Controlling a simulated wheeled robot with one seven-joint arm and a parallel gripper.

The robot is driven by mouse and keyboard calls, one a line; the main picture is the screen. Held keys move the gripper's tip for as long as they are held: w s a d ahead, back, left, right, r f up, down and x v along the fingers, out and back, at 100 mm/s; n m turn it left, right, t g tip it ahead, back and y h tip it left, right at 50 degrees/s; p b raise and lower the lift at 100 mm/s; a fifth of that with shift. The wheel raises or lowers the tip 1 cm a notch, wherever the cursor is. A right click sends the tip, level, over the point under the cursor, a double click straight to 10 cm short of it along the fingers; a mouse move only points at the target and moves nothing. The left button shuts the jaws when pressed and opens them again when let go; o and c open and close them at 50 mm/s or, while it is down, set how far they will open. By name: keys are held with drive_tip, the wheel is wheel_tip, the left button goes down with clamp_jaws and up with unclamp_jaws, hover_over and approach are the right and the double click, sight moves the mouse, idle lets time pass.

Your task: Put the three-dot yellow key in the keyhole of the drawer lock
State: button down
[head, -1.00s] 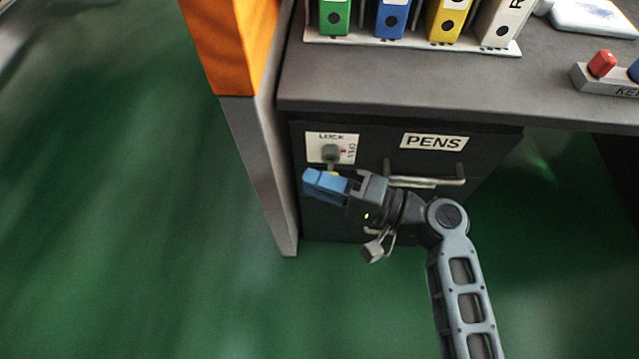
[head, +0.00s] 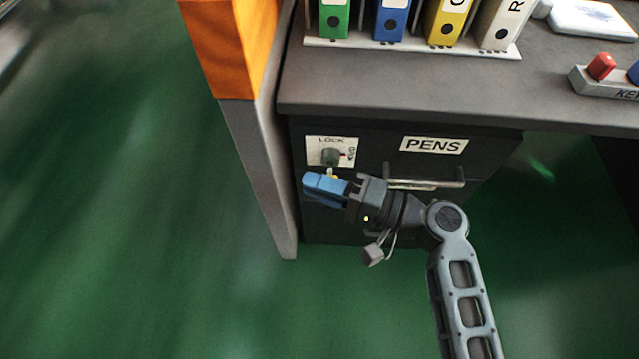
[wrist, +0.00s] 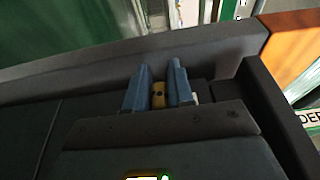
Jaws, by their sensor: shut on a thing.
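The drawer lock (head: 331,156) is a round grey cylinder on a white plate marked LOCK, at the upper left of the dark drawer front in the head view. My gripper (head: 325,188) has blue fingers and is just below the lock. It is shut on a yellow key (wrist: 158,92), which shows between the fingers in the wrist view with dark dots; I cannot count them all. In the head view only a small yellow bit of the key (head: 333,176) shows above the fingers, close under the lock. I cannot tell whether its tip touches the lock. The keyhole itself is not distinguishable.
A drawer handle (head: 425,184) sits right of my gripper, under a PENS label (head: 434,144). The desk top (head: 400,85) overhangs above. An orange and grey side panel (head: 235,45) stands at left. A key rack (head: 607,84) with a red key is at far right.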

drive_tip(key=shift+w+b, duration=0.55)
drive_tip(key=shift+w, duration=0.7)
idle(0.4)
drive_tip(key=c, duration=0.9)
unclamp_jaws()
drive_tip(key=shift+d, duration=0.15)
drive_tip(key=p+v, duration=0.1)
drive_tip(key=v, duration=0.6)
drive_tip(key=shift+d, duration=0.3)
drive_tip(key=shift+s, duration=0.1)
